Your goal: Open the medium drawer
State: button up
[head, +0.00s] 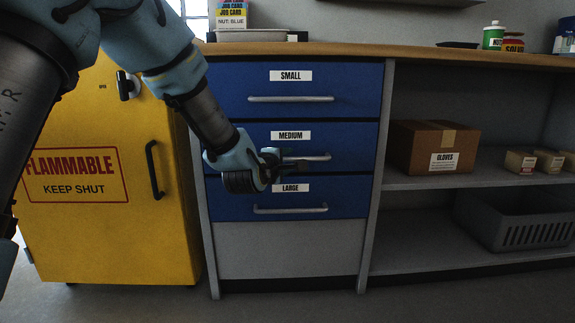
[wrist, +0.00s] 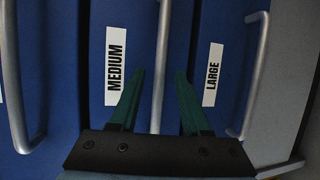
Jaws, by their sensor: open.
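The medium drawer (head: 232,136) is the middle of three blue drawer fronts, with a white MEDIUM label (head: 290,135). It looks flush with the drawers above and below. Its silver bar handle (head: 318,157) is partly hidden by my gripper (head: 294,163) in the head view. In the wrist view, my gripper (wrist: 158,82) is open, with its two green fingers on either side of the medium handle (wrist: 165,50). The bar runs through the gap between them. I cannot tell whether either finger touches it.
The small drawer (head: 345,80) is above and the large drawer (head: 345,203) below, both shut. A yellow flammable cabinet (head: 100,235) stands left. Shelves at right hold a GLOVES box (head: 415,135) and a grey crate (head: 490,225). A wooden worktop (head: 350,50) runs above.

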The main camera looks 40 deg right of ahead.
jog(key=shift+w+d, duration=0.1)
jog(key=shift+d, duration=0.1)
grip_shut()
dwell(0.3)
dwell(1.1)
